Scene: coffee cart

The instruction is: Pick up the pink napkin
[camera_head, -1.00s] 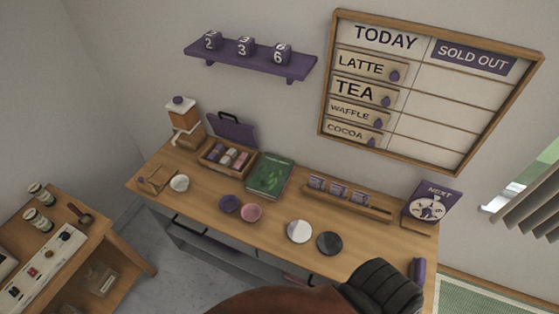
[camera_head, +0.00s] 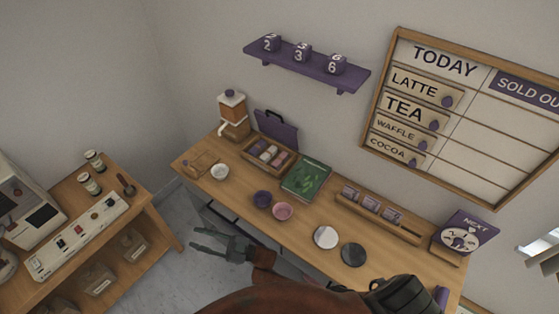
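An open wooden box (camera_head: 247,157) with a purple lid stands on the wooden counter and holds small rolled or folded items, some pinkish (camera_head: 279,159) and one white. I cannot tell for sure which of them is the pink napkin. A round pink dish (camera_head: 282,211) sits in front of the box, beside a purple one (camera_head: 262,199). My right gripper (camera_head: 197,241) is open and empty, fingers pointing left, in front of the counter's front edge and apart from everything on it. My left gripper is not in view.
A green book (camera_head: 306,179) lies right of the box. A white cup (camera_head: 219,172), a dispenser (camera_head: 234,117), a white disc (camera_head: 326,237), a dark disc (camera_head: 353,255) and a wooden rack (camera_head: 377,219) also stand on the counter. A side table with a white control panel (camera_head: 77,236) is at left.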

